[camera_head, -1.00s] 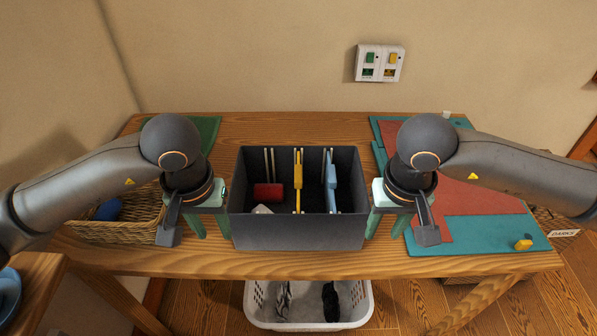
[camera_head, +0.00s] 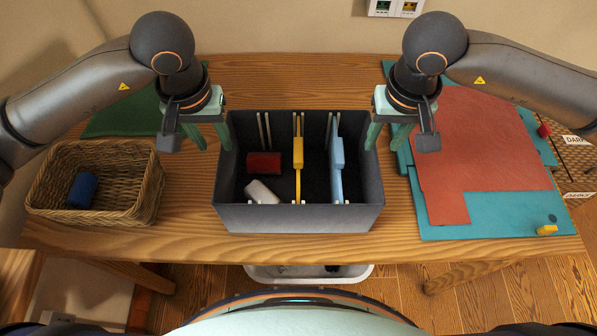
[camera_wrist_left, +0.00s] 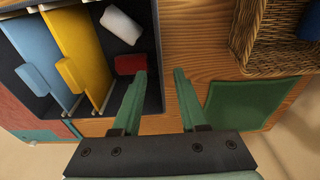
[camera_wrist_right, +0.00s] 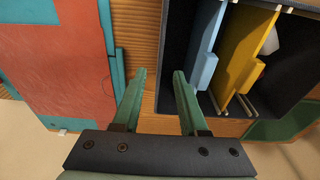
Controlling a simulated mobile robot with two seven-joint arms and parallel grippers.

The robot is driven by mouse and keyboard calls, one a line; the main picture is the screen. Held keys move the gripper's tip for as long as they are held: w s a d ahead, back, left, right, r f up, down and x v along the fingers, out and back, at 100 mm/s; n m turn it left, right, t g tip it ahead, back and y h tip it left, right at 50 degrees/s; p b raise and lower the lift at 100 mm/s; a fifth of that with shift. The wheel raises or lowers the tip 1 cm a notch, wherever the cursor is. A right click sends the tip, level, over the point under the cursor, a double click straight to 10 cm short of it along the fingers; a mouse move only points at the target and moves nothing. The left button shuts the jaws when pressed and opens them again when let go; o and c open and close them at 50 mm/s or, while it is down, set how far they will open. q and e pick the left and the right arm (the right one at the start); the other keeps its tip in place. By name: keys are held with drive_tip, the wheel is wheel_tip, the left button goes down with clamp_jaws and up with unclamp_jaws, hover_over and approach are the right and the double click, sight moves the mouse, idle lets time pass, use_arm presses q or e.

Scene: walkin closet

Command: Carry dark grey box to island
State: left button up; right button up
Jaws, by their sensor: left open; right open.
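The dark grey box (camera_head: 298,219) stands upright on the wooden table, open at the top. It holds a yellow divider (camera_head: 298,165), a blue divider (camera_head: 337,165), a red item (camera_head: 263,163) and a white roll (camera_head: 261,192). My left gripper (camera_head: 216,148) is open at the box's left side wall. In the left wrist view (camera_wrist_left: 161,75) its fingers appear on either side of that wall. My right gripper (camera_head: 386,148) is open at the right side wall, and the right wrist view (camera_wrist_right: 159,75) looks the same. I cannot tell the fingertips' height or any contact.
A wicker basket (camera_head: 149,197) with a blue item (camera_head: 82,190) stands left of the box. Green cloth (camera_head: 115,121) lies behind the basket. Red (camera_head: 485,140) and teal sheets (camera_head: 500,215) lie right of the box. A white basket (camera_head: 265,273) is under the table.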

use_arm(q)
hover_over(234, 184)
drive_tip(key=f, duration=1.2)
drive_tip(key=shift+w+a+f, duration=0.15)
drive_tip(key=shift+w+f, duration=0.05)
drive_tip(key=shift+w, duration=0.1)
use_arm(e)
hover_over(363, 184)
drive_tip(key=f, duration=1.2)
drive_tip(key=shift+w+d+f, duration=0.15)
drive_tip(key=shift+w+f, duration=0.05)
drive_tip(key=shift+w, duration=0.1)
use_arm(q)
clamp_jaws()
use_arm(e)
clamp_jaws()
use_arm(q)
drive_tip(key=shift+r, duration=0.1)
use_arm(e)
drive_tip(key=shift+r, duration=0.1)
